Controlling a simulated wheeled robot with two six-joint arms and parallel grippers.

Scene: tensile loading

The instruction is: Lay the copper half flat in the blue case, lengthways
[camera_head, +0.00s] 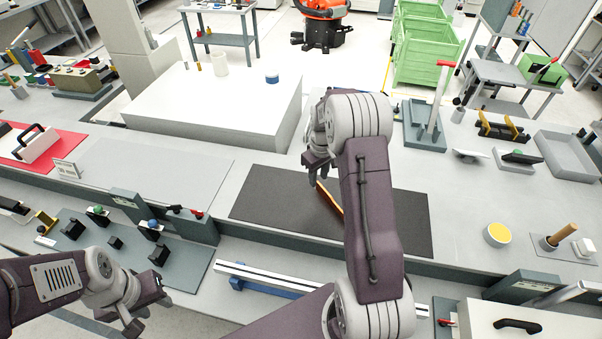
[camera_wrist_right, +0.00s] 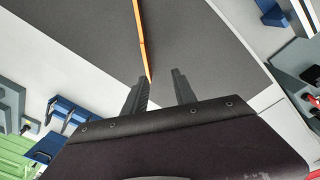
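The copper half (camera_head: 328,198) is a thin orange-brown bar on the dark mat (camera_head: 270,205), partly hidden behind my right arm. In the right wrist view the copper half (camera_wrist_right: 142,38) runs down from the top edge, its near end beside the left fingertip. My right gripper (camera_head: 316,172) is over the mat, and in the wrist view its fingers (camera_wrist_right: 160,76) are apart with nothing between them. My left gripper (camera_head: 147,311) is at the lower left, fingers apart and empty, far from the copper. I cannot pick out the blue case for certain.
A pale rail on blue supports (camera_head: 265,279) lies in front of the mat. A grey fixture board (camera_head: 190,262) with clamps is at left. A white block (camera_head: 220,105) stands behind. A yellow-topped round pot (camera_head: 497,234) is at right. The mat's left part is clear.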

